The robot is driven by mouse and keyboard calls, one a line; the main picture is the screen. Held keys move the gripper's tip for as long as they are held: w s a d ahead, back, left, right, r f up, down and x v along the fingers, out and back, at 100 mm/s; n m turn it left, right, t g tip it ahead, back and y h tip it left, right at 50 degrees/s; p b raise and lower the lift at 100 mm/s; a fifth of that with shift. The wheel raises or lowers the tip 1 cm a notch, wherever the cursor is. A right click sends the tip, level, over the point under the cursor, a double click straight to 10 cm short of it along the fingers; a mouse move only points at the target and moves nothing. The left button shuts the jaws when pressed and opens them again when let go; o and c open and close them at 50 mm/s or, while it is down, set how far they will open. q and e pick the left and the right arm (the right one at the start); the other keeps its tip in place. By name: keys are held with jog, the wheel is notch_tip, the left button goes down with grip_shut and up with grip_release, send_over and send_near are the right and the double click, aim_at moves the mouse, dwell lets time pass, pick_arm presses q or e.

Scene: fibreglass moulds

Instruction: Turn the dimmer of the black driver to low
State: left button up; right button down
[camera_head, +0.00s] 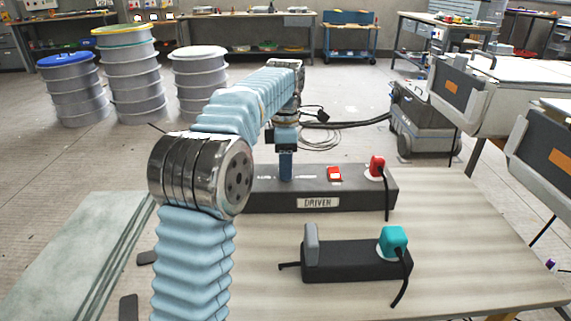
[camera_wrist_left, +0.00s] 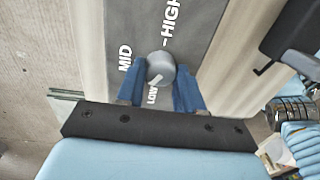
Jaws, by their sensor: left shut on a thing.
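The black driver (camera_head: 350,195) is a long dark box with a DRIVER label, lying across the table. My left gripper (camera_head: 286,176) points down onto the left part of its top and hides the dimmer in the head view. In the left wrist view, the grey round dimmer knob (camera_wrist_left: 162,66) sits among the printed words LOW, MID and HIGH. The blue fingers of my left gripper (camera_wrist_left: 160,84) are shut on the knob, one on each side. The knob's white mark points toward LOW. My right gripper is not in view.
A red switch (camera_head: 334,173) and a red plug (camera_head: 377,167) are on the driver's right part. A smaller black strip (camera_head: 355,262) with a teal plug (camera_head: 393,241) and a grey upright piece (camera_head: 311,245) lies nearer. The wooden tabletop (camera_head: 470,240) is clear at right.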

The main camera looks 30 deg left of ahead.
pick_arm(q)
jog(key=n, duration=0.6)
jog(key=shift+n, duration=0.3)
dwell(0.4)
jog(key=o, duration=1)
jog(key=shift+o, duration=0.2)
